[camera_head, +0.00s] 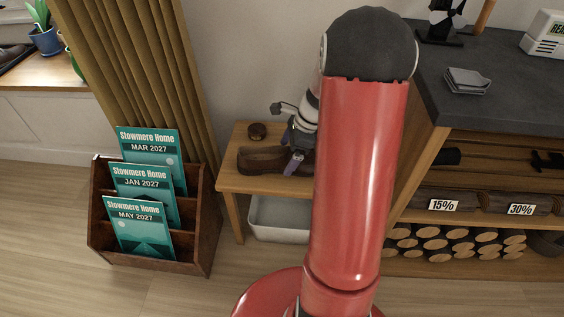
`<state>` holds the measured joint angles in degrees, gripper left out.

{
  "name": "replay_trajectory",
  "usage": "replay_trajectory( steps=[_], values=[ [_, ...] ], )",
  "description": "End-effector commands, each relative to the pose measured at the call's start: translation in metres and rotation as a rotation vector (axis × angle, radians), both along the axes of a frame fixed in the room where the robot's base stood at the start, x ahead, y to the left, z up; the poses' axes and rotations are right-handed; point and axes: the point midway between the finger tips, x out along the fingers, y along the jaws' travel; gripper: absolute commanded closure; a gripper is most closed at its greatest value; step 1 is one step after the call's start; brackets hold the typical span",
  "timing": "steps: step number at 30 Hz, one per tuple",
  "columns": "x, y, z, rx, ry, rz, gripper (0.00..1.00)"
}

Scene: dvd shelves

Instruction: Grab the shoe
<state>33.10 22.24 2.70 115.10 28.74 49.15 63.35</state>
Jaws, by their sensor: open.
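A brown shoe (260,160) lies on a small wooden bench between the curtain and the dark counter. Its toe points left and its right part is hidden behind my gripper and my red arm. My gripper (294,161) is over the right part of the visible shoe, with a purplish finger in front of it. The jaws are open. I cannot tell whether the fingers touch the shoe.
A grey bin (278,232) stands beneath. A magazine rack (193,250) stands left, and a dark-topped counter (500,80) with logs stands right. Floor is clear between rack and bench.

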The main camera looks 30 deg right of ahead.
Motion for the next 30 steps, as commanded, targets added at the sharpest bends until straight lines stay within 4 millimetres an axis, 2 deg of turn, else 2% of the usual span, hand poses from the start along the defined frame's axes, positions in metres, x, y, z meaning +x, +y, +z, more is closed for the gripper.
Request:
replay_trajectory(
  steps=[1, 5, 14, 27, 30],
  values=[
    [0.002, 0.003, -0.010, 0.002, 0.001, 0.001, 0.03],
    [0.004, 0.008, -0.022, 0.000, 0.001, 0.000, 0.03],
    [0.005, 0.009, -0.025, 0.000, 0.000, 0.001, 0.04],
    [0.005, 0.009, -0.024, -0.001, -0.002, 0.001, 0.61],
    [0.005, 0.009, -0.024, -0.001, -0.002, 0.001, 0.61]
  ],
)
